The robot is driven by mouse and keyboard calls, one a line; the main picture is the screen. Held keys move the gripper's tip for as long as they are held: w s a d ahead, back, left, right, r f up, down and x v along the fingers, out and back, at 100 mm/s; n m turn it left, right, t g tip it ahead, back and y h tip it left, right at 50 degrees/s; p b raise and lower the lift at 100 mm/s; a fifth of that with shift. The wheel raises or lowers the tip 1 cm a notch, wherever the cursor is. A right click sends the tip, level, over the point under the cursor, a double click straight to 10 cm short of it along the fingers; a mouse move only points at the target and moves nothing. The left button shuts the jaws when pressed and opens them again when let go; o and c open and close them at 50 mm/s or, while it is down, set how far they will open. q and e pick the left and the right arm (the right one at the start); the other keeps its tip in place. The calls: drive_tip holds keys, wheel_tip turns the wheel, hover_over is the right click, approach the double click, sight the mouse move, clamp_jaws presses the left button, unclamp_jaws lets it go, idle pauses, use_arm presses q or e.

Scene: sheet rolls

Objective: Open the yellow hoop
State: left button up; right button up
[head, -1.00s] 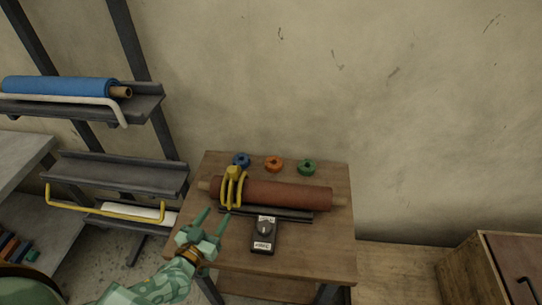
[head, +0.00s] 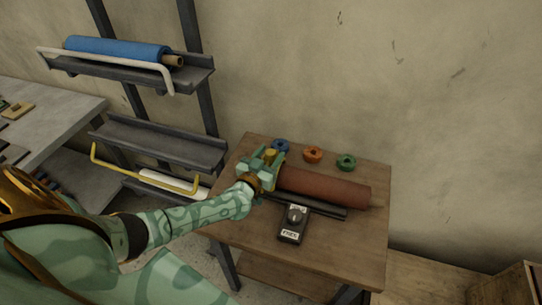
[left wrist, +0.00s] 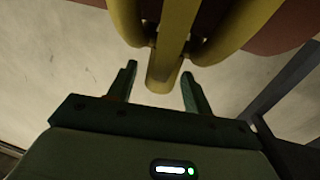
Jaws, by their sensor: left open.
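The yellow hoop (head: 270,154) sits around the left end of the reddish-brown roll (head: 324,187) on the wooden table. Most of it is hidden behind my left gripper (head: 264,164) in the head view. In the left wrist view the hoop's bands (left wrist: 240,22) cross the top, and its yellow tab (left wrist: 163,75) points down between the fingers of my left gripper (left wrist: 158,79). The fingers are open, one on each side of the tab, with gaps beside it. My right gripper is not in view.
A black device (head: 293,223) with a knob and label stands in front of the roll. Blue (head: 280,146), orange (head: 313,155) and green (head: 346,162) rings lie behind it. A rack at left holds a blue roll (head: 118,50). The table's front right (head: 345,247) is clear.

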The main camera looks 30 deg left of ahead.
use_arm(q)
drive_tip(key=shift+w, duration=0.4)
